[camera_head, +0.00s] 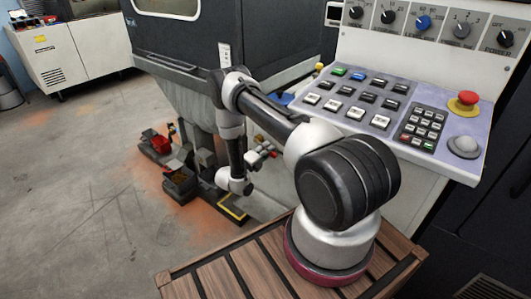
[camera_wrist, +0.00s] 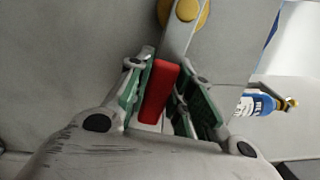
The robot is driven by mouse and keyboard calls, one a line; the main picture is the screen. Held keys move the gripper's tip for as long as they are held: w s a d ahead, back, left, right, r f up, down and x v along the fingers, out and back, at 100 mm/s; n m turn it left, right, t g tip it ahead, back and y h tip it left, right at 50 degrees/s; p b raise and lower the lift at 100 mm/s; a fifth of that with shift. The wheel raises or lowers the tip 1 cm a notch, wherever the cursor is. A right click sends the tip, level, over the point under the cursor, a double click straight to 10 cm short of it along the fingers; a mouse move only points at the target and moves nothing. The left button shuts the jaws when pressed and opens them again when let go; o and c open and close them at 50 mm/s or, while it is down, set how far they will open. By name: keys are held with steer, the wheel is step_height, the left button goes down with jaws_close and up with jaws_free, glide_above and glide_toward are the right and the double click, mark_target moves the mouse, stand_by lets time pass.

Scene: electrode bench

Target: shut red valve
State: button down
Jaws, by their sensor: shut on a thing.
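The red valve handle (camera_wrist: 160,92) is a small red bar in the wrist view. It lies lengthwise between the two green-padded fingers of my gripper (camera_wrist: 165,80), which is shut on it. A pale metal strip with a round yellow part (camera_wrist: 187,14) is just beyond the handle. In the head view my gripper (camera_head: 260,156) is small, low beside the grey machine body. The valve cannot be made out clearly there, and the handle's lower end is hidden by the gripper in the wrist view.
A blue-and-white bottle-like object (camera_wrist: 258,104) is to the right of my gripper. In the head view, the control panel (camera_head: 455,160) with a red stop button (camera_head: 464,102) is at right. Open floor is farther left.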

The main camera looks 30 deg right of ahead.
steer(key=shift+s+r+n, duration=0.1)
steer(key=shift+r+n, duration=0.45)
steer(key=shift+n, duration=0.45)
steer(key=c, duration=1.2)
jaws_free()
steer(key=shift+c, duration=0.2)
steer(key=v, duration=1.2)
steer(key=shift+r, duration=0.1)
steer(key=shift+a, duration=0.1)
